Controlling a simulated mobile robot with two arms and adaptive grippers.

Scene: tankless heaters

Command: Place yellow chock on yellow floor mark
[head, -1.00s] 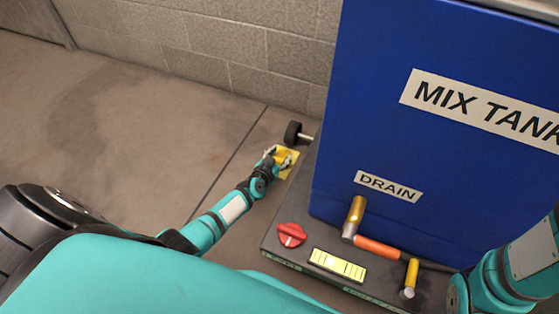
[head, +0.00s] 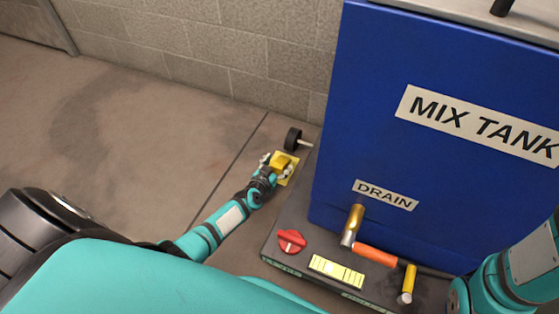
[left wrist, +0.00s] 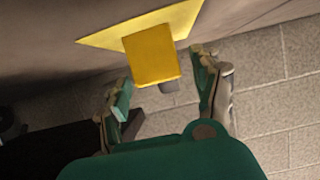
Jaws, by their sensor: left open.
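The yellow chock (head: 281,160) sits on the yellow floor mark (head: 293,172), beside the cart's wheel. In the left wrist view the chock (left wrist: 150,55) stands in front of the flat yellow mark (left wrist: 105,36), which shows on both sides of it. My left gripper (head: 276,166) is open at the chock. In the left wrist view its fingers (left wrist: 164,88) are spread apart with a gap to the chock, which is just beyond the fingertips. The gripper hides part of the mark in the head view. My right gripper is out of view; only my right arm shows at the right.
A blue mix tank (head: 370,100) stands on a dark base (head: 285,255) to the right. The base carries a red knob (head: 291,241) and a drain valve (head: 352,225). A black wheel (head: 292,139) is beside the mark. A block wall (head: 200,50) is behind; floor at left is clear.

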